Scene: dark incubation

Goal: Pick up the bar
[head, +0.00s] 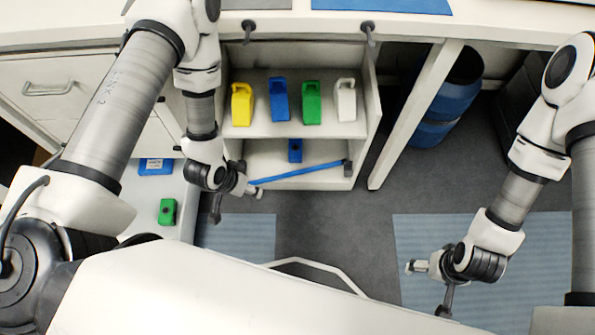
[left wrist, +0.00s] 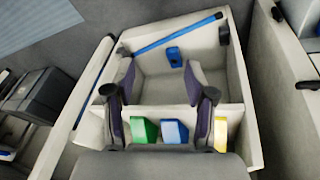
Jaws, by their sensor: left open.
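The bar (head: 298,173) is long, thin and blue, with a dark piece at its right end. It lies slanted across the front of the lower shelf in the head view. In the left wrist view the bar (left wrist: 175,36) runs across the far side of the shelf unit, beyond the fingers. My left gripper (head: 235,200) is close to the bar's left end in the head view; I cannot tell if they touch. In the left wrist view my left gripper (left wrist: 160,85) is open with nothing between its fingers. My right gripper (head: 427,288) is open and empty, far right of the bar.
Yellow, blue, green and white bottles stand on the upper shelf (head: 290,129). A small blue block (head: 295,151) sits behind the bar. A green block (head: 167,211) lies on a white surface at left. A blue drum (head: 450,98) stands under the counter.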

